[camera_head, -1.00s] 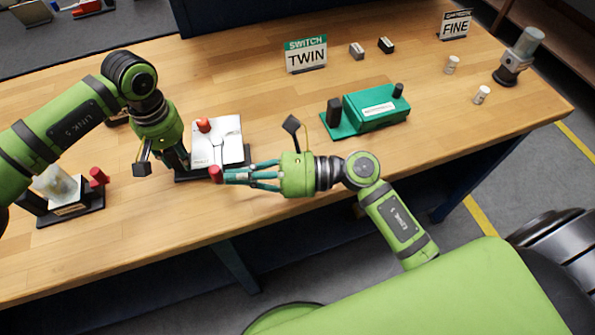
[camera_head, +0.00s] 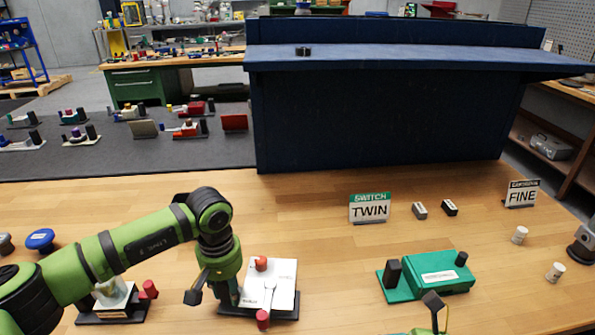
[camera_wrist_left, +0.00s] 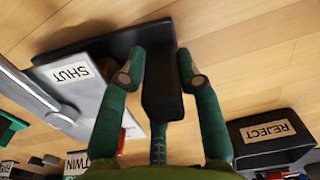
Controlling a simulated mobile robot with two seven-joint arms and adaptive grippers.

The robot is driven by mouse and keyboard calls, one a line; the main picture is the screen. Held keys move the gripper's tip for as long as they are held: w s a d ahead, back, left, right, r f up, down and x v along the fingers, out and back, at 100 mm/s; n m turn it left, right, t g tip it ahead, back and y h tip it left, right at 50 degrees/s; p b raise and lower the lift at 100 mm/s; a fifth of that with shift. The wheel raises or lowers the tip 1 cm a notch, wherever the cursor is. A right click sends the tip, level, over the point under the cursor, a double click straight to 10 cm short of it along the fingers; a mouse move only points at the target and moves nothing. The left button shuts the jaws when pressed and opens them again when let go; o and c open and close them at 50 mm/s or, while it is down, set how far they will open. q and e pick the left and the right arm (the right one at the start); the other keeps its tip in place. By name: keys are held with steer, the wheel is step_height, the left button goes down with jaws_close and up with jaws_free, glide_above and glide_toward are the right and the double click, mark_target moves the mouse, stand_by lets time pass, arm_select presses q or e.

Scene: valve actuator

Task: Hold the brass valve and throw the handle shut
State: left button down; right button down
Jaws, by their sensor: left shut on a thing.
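The valve unit is a pale plate (camera_head: 284,280) on a black base, with a red knob (camera_head: 261,263) at its top, a grey lever and a red handle end (camera_head: 262,319) at its lower edge. In the left wrist view my left gripper (camera_wrist_left: 162,75) is shut on a black upright post (camera_wrist_left: 160,90) of the unit, one finger on each side. The plate (camera_wrist_left: 90,100) there has a SHUT label (camera_wrist_left: 68,73).
A similar unit with a red handle (camera_head: 148,289) stands left. A REJECT tray (camera_wrist_left: 270,140) shows in the wrist view. The table behind the unit is clear.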

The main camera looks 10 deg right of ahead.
arm_select(q)
steer(key=c, duration=0.8)
jaws_free()
steer(key=shift+a, duration=0.1)
